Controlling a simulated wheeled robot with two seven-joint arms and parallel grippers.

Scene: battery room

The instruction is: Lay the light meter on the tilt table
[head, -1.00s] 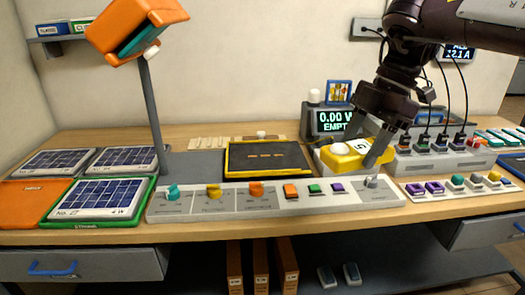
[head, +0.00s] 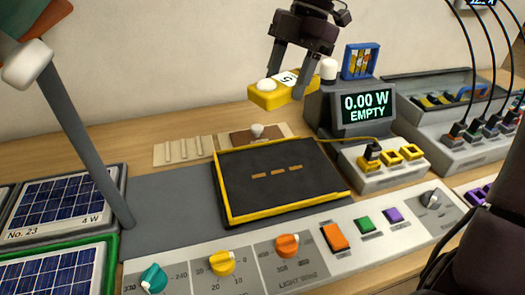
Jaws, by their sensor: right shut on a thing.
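The light meter (head: 268,96) is a yellow block with a white dome and a white label marked 5. My right gripper (head: 287,85) is shut on it and holds it in the air, over the back right of the tilt table as seen in the head view. The tilt table (head: 280,207) is a dark flat panel with a yellow rim and orange dashes in its middle. Its top is bare. My left gripper is not in view.
A display (head: 366,106) reading 0.00 W EMPTY stands right of the tilt table. A control panel (head: 308,266) with knobs and buttons runs along the front. A lamp post (head: 82,130) rises at left beside solar panels (head: 60,212).

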